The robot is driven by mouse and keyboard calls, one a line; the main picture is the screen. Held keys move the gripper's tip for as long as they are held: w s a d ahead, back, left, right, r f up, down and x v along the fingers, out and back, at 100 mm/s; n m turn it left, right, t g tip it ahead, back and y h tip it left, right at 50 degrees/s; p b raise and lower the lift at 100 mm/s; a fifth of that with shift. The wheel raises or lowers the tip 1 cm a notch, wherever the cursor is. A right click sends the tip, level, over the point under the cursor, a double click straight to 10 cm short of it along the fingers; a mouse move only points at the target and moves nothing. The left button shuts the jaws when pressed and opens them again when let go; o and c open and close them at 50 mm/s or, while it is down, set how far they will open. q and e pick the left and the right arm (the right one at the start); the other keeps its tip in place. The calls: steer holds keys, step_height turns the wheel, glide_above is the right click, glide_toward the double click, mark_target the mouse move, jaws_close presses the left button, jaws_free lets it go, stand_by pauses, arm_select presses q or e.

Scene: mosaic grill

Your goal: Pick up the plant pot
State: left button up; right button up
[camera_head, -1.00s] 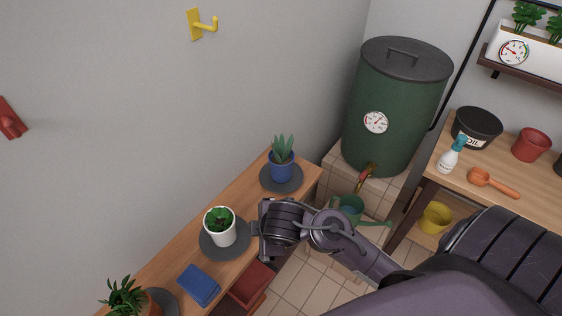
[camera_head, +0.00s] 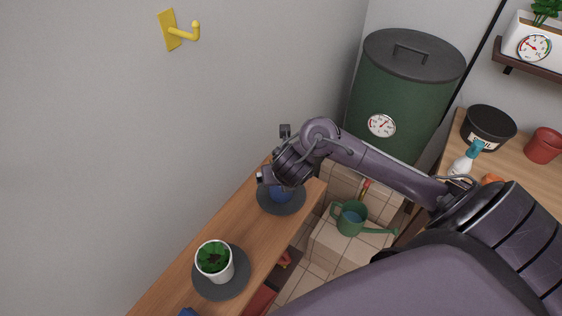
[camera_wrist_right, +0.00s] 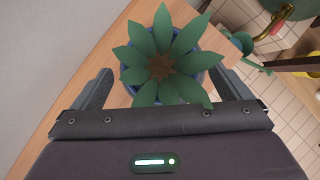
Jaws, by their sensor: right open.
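The blue plant pot (camera_head: 281,195) stands upright on a dark round saucer (camera_head: 296,205) on the wooden shelf. My right gripper (camera_head: 272,155) is over it and hides its plant and upper part in the head view. In the right wrist view the plant's broad green leaves (camera_wrist_right: 165,60) fill the middle, with a blue pot rim (camera_wrist_right: 208,88) below them. The right fingers are spread open on either side of the plant, with nothing gripped. A white pot (camera_head: 215,262) with a green succulent stands on another dark saucer (camera_head: 238,284). My left gripper is not in view.
A wall rises behind the shelf (camera_head: 245,225), with a yellow hook (camera_head: 180,31) on it. A green barrel (camera_head: 400,95) stands beyond the shelf end. A green watering can (camera_head: 350,218) sits on a tiled block. A bench at right holds a black pot (camera_head: 488,128).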

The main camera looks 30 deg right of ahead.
steer(key=b+x, duration=0.1)
steer(key=x, duration=0.3)
steer(key=shift+w+d, duration=0.2)
steer(key=shift+w+f, duration=0.1)
steer(key=shift+w, duration=0.1)
steer(key=shift+s, duration=0.1)
steer(key=c, duration=1.2)
steer(key=shift+c, duration=0.4)
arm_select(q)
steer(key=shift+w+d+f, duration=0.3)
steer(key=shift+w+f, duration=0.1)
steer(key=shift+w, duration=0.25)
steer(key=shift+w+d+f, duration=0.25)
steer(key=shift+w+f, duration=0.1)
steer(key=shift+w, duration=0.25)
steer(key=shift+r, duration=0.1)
arm_select(e)
steer(key=shift+r, duration=0.25)
